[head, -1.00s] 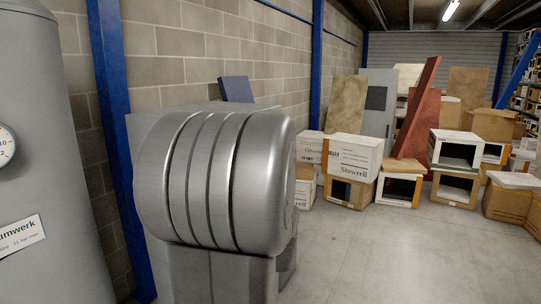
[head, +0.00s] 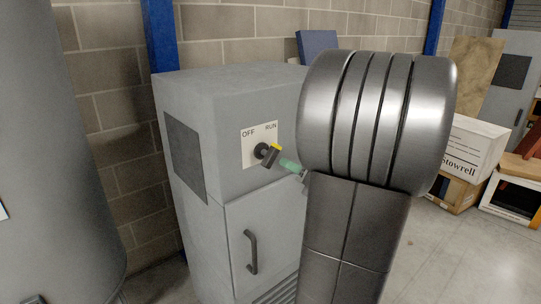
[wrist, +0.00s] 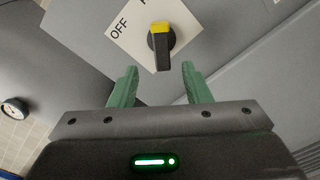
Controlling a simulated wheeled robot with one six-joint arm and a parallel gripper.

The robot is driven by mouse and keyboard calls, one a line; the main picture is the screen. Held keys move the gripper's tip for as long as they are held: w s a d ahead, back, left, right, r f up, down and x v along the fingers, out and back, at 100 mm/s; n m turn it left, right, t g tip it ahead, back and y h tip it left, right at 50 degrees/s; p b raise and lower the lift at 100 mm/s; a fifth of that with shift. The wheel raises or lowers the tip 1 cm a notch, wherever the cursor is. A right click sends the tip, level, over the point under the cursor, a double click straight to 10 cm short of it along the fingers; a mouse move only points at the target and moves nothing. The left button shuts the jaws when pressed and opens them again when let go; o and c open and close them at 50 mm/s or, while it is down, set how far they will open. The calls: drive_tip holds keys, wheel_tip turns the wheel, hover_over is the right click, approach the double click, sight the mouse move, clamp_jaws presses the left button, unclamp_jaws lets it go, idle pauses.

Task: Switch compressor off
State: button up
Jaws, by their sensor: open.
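The compressor (head: 225,150) is a grey cabinet with a white plate (head: 248,150) marked OFF at left and RUN at right. On the plate sits a black rotary switch (head: 265,155) with a yellow tip. In the head view the yellow tip points up and right, toward RUN. The switch (wrist: 161,48) also shows in the wrist view, just beyond and between the fingers. My gripper (wrist: 155,85) is open, with green fingers spread either side of the switch's line and apart from it. In the head view my arm hides most of the gripper; one green finger (head: 290,165) shows near the switch.
The compressor door has a dark handle (head: 251,252) below the switch. A grey tank (head: 50,170) stands at left, and a blue post (head: 160,35) rises behind. Cardboard boxes (head: 475,150) stand at right, with clear floor in front of them.

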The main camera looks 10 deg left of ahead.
sight(274, 157)
drive_tip(key=p+x, duration=0.1)
drive_tip(key=x, duration=0.9)
drive_tip(key=shift+w, duration=0.2)
drive_tip(key=shift+d, duration=0.1)
clamp_jaws()
